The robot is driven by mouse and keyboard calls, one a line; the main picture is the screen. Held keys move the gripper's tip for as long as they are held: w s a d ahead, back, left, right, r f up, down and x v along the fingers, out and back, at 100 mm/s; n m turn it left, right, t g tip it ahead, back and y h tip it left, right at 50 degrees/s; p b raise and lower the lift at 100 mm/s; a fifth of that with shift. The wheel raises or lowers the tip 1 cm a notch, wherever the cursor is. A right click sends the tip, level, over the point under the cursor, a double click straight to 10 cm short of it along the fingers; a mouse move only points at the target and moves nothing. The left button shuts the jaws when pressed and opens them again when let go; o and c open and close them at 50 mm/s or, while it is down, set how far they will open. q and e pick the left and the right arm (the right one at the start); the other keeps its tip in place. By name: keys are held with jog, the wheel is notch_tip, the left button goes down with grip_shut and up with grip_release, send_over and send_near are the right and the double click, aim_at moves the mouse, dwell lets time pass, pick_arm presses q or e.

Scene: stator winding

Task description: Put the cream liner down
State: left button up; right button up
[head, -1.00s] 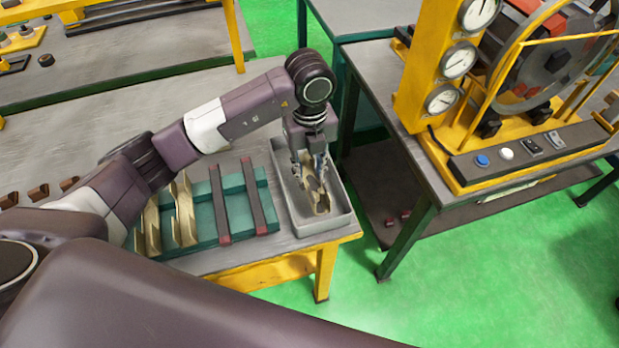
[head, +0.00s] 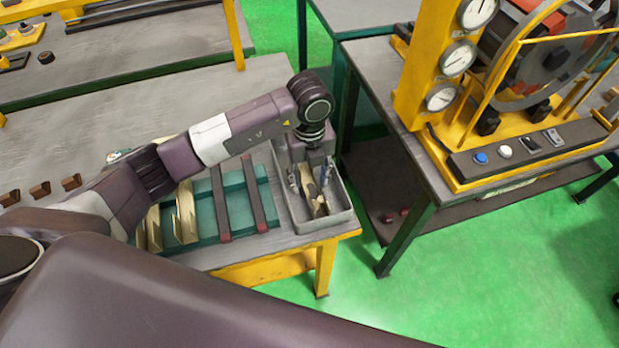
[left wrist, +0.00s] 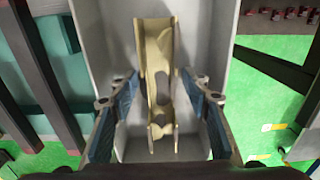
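The cream liner (head: 317,205) lies in the grey tray (head: 334,220) on the near corner of the left bench. In the left wrist view the liner (left wrist: 160,70) is a long folded channel with a notched near end, lying along the tray (left wrist: 103,45). My left gripper (head: 310,178) is over the tray, pointing down. Its blue-padded fingers (left wrist: 160,110) are spread on either side of the liner, with a gap on each side. My right gripper is not in view.
Left of the tray is a green rack (head: 235,198) with dark red-ended bars and more cream liners (head: 185,215). Brown blocks (head: 40,190) sit at the far left. A yellow machine with gauges (head: 430,75) stands on the right bench, across a gap.

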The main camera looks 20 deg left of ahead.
aim_at(309, 186)
pick_arm(q)
jog(key=shift+r, duration=0.55)
notch_tip(309, 186, up, 11)
jog(key=b, duration=0.3)
jog(key=shift+r, duration=0.15)
